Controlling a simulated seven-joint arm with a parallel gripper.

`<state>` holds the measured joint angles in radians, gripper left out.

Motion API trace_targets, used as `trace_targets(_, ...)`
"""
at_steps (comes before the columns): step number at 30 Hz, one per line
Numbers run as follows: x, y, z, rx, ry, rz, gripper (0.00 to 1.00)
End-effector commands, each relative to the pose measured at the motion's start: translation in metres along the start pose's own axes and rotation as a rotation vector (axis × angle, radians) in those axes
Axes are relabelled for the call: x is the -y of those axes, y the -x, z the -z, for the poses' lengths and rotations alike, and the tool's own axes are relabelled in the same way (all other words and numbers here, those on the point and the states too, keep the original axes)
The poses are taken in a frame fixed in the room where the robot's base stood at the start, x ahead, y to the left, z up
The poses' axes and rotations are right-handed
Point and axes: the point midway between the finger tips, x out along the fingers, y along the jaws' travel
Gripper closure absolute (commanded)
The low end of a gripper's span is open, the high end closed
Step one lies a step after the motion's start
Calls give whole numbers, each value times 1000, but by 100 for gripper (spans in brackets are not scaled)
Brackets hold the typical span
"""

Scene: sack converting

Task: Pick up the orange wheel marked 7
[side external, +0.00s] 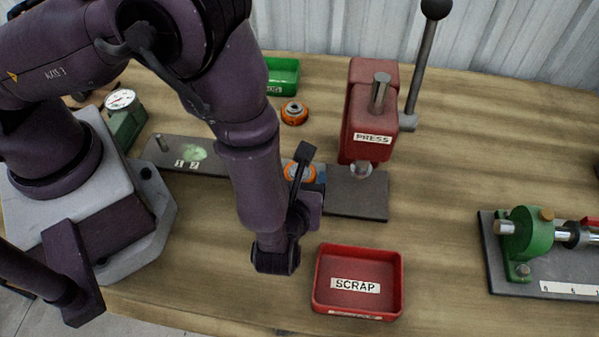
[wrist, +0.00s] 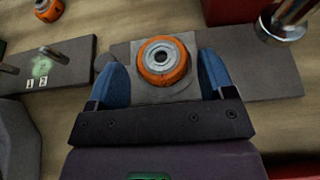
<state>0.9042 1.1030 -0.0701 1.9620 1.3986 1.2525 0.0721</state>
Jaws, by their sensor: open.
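An orange wheel (wrist: 162,62) with a grey metal hub sits on a light grey square block, between the blue fingers of my gripper (wrist: 160,72). The fingers are open, one on each side of it, and I cannot tell whether they touch it. In the side view this wheel (side external: 297,169) is partly hidden behind my arm, beside my gripper (side external: 306,174). A second orange wheel (side external: 294,112) lies on the bench further back, and it shows at the top left of the wrist view (wrist: 49,10). I cannot read a 7 on either wheel.
A red press (side external: 370,110) with a tall lever stands right of my gripper. A red SCRAP tray (side external: 400,285) is in front. A grey plate marked 1 and 2 (side external: 165,157), a dial gauge (side external: 121,100) and a green bin (side external: 297,75) are left and behind. A green fixture (side external: 525,240) stands right.

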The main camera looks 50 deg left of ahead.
Motion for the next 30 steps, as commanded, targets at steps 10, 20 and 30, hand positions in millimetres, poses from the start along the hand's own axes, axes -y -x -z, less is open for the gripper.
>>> trace_targets(10, 0, -20, 0, -1, 2, 0, 24)
trace_targets(20, 0, -20, 0, 1, 3, 1, 70)
trace_targets(30, 1, -16, -10, 1, 3, 1, 70)
